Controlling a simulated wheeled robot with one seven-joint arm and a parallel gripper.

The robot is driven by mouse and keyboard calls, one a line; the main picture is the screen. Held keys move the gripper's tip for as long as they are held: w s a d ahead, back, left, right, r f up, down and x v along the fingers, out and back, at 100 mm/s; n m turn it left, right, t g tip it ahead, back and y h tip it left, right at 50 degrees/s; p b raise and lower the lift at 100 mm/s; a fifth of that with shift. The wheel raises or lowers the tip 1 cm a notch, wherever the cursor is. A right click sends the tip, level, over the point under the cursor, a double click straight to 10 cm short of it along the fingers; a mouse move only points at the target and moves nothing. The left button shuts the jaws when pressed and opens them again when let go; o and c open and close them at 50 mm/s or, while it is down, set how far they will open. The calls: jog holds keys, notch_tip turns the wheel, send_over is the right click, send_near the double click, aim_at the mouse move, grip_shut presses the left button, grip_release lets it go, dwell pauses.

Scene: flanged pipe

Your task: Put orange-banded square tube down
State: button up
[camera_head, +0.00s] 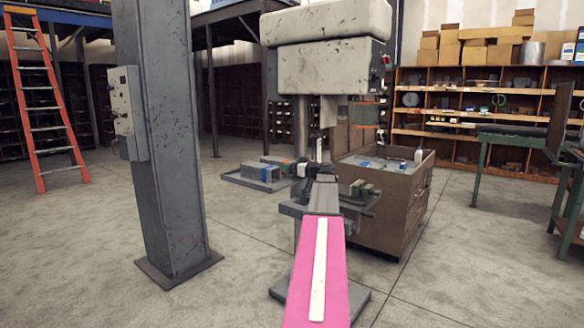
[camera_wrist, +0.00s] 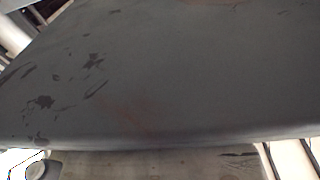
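I cannot make out the orange-banded square tube in either view. In the head view my pink arm reaches forward from the bottom to the drill press (camera_head: 330,68). Small dark and pale parts lie around the arm's far end, below the press head, and are too small to tell apart. I cannot tell my gripper's fingers from them or see whether anything is held. The wrist view is mostly filled by a scuffed dark grey surface (camera_wrist: 160,80) very close to the camera. Pale parts show at its lower corners, but they do not show whether the gripper is open.
A brown crate (camera_head: 398,210) stands right behind the press. A low grey platform (camera_head: 240,180) with grey and blue blocks is left of it. A steel column (camera_head: 170,150) stands at left, a green bench (camera_head: 515,135) at right. The floor between column and press is clear.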

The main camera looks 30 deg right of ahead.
jog(key=shift+s+r, duration=0.1)
jog(key=shift+r, duration=0.05)
jog(key=v, duration=1.2)
